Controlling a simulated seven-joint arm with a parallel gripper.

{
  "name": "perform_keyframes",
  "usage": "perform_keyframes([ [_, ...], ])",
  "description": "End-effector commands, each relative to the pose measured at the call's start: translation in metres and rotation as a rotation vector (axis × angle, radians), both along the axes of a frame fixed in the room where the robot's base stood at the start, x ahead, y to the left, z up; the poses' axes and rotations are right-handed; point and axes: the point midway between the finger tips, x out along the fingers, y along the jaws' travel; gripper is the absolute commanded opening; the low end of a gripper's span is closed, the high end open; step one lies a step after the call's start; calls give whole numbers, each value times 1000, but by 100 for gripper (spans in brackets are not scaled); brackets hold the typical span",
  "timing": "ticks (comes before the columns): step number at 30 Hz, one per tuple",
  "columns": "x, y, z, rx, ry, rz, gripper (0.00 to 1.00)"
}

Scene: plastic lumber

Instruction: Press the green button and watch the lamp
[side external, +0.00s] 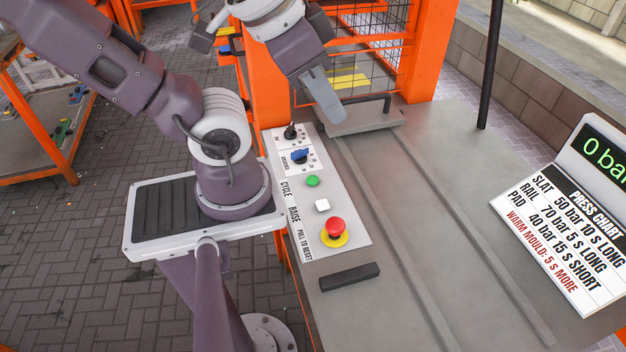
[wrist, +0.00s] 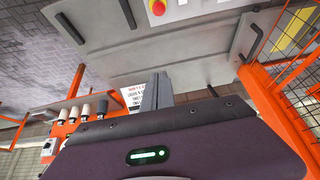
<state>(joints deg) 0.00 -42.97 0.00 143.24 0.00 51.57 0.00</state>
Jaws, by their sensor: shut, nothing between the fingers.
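The green button (side external: 312,181) is a small round cap on the pale control panel (side external: 350,190), beside the word CYCLE. It does not show in the wrist view. My gripper (side external: 337,115) is shut and empty in the side view, raised above the back of the bench, beyond and to the right of the green button and apart from it. Its closed grey fingers (wrist: 159,88) also show in the wrist view. I cannot make out a lamp in either view.
The panel also holds a black selector (side external: 290,131), a blue knob (side external: 299,155), a white button (side external: 322,205) and a red mushroom button (side external: 335,228). A press chart (side external: 565,215) with a "0 bar" display stands right. An orange mesh guard (side external: 425,50) rises behind.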

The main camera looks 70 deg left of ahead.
Motion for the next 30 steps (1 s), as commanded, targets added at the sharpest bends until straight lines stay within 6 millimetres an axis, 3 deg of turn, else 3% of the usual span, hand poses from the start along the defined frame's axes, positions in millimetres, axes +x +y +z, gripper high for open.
perform_keyframes([
  [8, 0, 0, 0, -5, 7, 7, 0],
  [13, 12, 9, -15, -162, 199, 211, 0],
  [20, 46, 48, -55, -569, 633, 849, 0],
  [25, 63, 97, -98, -830, 880, 1376, 0],
  [30, 58, 154, -154, -1018, 1042, 1881, 0],
])
